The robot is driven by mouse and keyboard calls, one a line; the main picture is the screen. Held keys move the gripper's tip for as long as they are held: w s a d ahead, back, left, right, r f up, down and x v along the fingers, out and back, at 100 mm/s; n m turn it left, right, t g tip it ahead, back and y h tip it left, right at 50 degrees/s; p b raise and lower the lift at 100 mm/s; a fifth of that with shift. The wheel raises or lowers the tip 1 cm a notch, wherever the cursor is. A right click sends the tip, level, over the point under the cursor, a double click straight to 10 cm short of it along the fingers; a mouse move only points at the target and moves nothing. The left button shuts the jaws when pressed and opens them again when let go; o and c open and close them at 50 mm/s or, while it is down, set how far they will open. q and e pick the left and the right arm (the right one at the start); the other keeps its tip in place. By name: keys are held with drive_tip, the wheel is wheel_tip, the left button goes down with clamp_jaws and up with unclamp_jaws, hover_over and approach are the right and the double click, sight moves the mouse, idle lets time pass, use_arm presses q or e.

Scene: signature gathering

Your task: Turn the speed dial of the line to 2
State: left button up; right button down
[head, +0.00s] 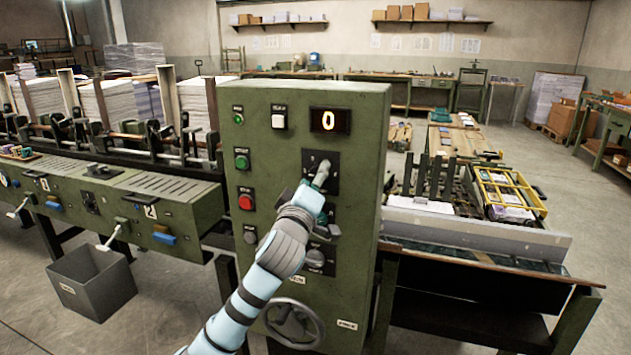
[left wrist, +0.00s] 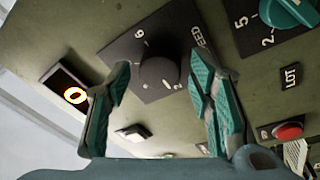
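The green control cabinet (head: 265,240) stands in the middle of the head view. Its display (head: 329,120) reads 0; the same display (left wrist: 72,92) shows in the left wrist view. The speed dial (left wrist: 160,72) is a round dark knob on a black plate (head: 331,187) marked SPEED, with numbers such as 6 and 2 around it. I cannot tell which number it points to. My left gripper (head: 318,172) is in front of this plate and hides the knob in the head view. In the left wrist view its teal-padded fingers (left wrist: 160,65) are apart, one on each side of the knob, with gaps visible. My right gripper is not in view.
A teal selector knob (left wrist: 290,10) and a LOT label sit beside the dial. A red button (head: 246,202), a green button (head: 242,163) and a handwheel (head: 293,323) are on the cabinet. A grey bin (head: 93,285) stands on the floor at left.

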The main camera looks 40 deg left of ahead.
use_arm(q)
drive_tip(key=v, duration=1.2)
